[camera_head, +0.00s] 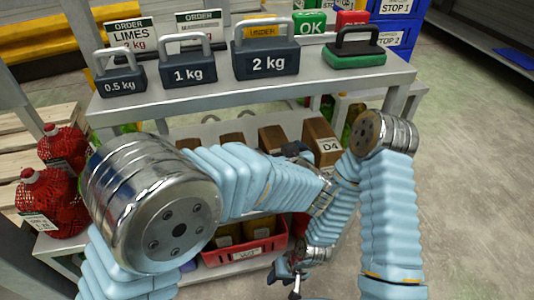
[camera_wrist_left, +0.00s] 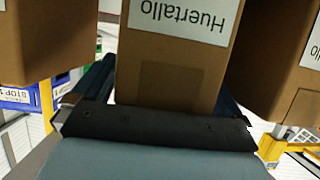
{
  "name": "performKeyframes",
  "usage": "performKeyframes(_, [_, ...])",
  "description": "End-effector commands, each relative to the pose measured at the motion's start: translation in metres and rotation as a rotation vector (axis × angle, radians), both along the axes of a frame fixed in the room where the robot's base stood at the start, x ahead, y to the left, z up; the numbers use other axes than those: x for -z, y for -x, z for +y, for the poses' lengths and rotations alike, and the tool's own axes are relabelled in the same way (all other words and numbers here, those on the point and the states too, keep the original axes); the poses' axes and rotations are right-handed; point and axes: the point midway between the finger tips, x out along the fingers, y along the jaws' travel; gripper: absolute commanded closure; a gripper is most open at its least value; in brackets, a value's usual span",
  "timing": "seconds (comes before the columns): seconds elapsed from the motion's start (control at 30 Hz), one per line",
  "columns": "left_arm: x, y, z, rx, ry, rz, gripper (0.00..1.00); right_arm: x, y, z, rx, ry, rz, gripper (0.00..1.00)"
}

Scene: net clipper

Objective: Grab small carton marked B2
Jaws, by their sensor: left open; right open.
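Brown cartons stand in a row on the middle shelf in the head view; one carton (camera_head: 272,138) is just left of a carton marked D4 (camera_head: 321,137). No B2 mark is readable in either view. My left gripper (camera_head: 296,150) is at the front of this row, partly hidden by its arm. In the left wrist view, a carton labelled "Huertallo" (camera_wrist_left: 172,60) sits between the open fingers of the left gripper (camera_wrist_left: 168,92), which are apart on either side. My right gripper (camera_head: 293,277) is low, in front of the lower shelf, open; its fingers are small in view.
Other cartons flank the middle one closely in the left wrist view, left (camera_wrist_left: 45,40) and right (camera_wrist_left: 280,65). Weights (camera_head: 265,62) stand on the top shelf. A red crate (camera_head: 245,252) is below. Red net bags (camera_head: 62,150) are at left. Floor is clear at right.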

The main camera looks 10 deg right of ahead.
Motion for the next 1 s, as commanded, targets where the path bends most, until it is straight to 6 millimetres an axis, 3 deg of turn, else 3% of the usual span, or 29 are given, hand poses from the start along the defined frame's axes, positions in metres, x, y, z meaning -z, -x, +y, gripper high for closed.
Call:
performKeyframes(0.3, [0.0008,0.0023,-0.0016,-0.001,0.001,0.000,0.00,0.0012,-0.0001,-0.0009,0.001,0.001,0.000,0.57])
performKeyframes(0.9, [0.0010,0.0022,-0.0014,-0.001,0.001,0.000,0.92,0.0012,-0.0003,-0.0007,0.000,0.001,-0.001,0.57])
performKeyframes(1.0, [0.0010,0.0022,-0.0014,-0.001,0.001,0.000,1.00,0.0012,-0.0003,-0.0007,0.000,0.001,-0.001,0.57])
